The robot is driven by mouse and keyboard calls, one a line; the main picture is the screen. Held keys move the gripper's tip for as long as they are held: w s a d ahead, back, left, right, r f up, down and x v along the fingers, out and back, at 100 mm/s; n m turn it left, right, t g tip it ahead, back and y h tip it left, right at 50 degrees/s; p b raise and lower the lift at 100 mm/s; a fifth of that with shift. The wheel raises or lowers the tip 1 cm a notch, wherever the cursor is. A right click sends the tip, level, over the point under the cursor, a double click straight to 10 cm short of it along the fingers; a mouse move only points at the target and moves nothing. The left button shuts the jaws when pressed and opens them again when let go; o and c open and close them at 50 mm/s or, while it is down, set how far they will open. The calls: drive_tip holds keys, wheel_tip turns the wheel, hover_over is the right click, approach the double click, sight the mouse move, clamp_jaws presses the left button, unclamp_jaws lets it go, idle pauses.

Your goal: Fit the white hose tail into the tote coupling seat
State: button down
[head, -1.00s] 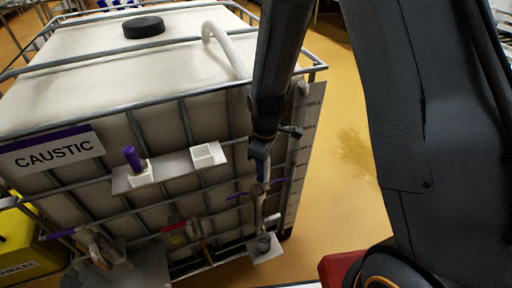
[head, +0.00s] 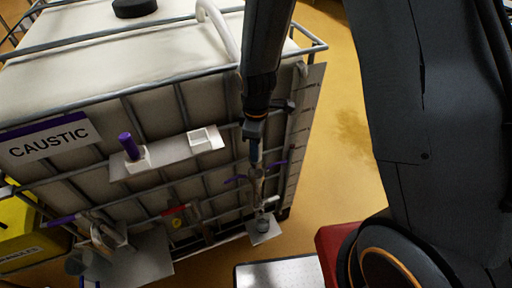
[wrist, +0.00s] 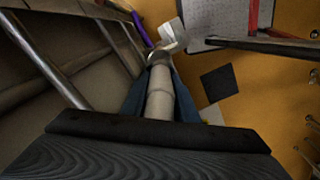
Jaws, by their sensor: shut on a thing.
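My gripper (head: 254,150) is in front of the right end of the caged CAUSTIC tote, pointing down. In the wrist view its blue fingers (wrist: 160,104) are shut on a pale tube (wrist: 160,82), apparently the white hose tail. The tube runs away from the fingers to a darker ring at its far end. Fittings with purple levers (head: 282,163) show just below the gripper in the head view. Below them a grey round cup (head: 263,224) sits on a small pale plate. I cannot tell which part is the coupling seat, or whether the tube touches it.
A shelf (head: 172,156) on the tote front carries a purple-topped plug (head: 129,146) and a white square socket (head: 204,137). A perforated pale tabletop (head: 282,274) is at the bottom. Yellow floor is open at right.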

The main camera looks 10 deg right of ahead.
drive_tip(key=shift+f+b, duration=1.55)
drive_tip(key=shift+f, duration=1.5)
drive_tip(key=c, duration=1.3)
unclamp_jaws()
drive_tip(key=shift+c, duration=0.2)
drive_tip(key=shift+r+b, duration=0.8)
drive_tip(key=shift+r, duration=3.1)
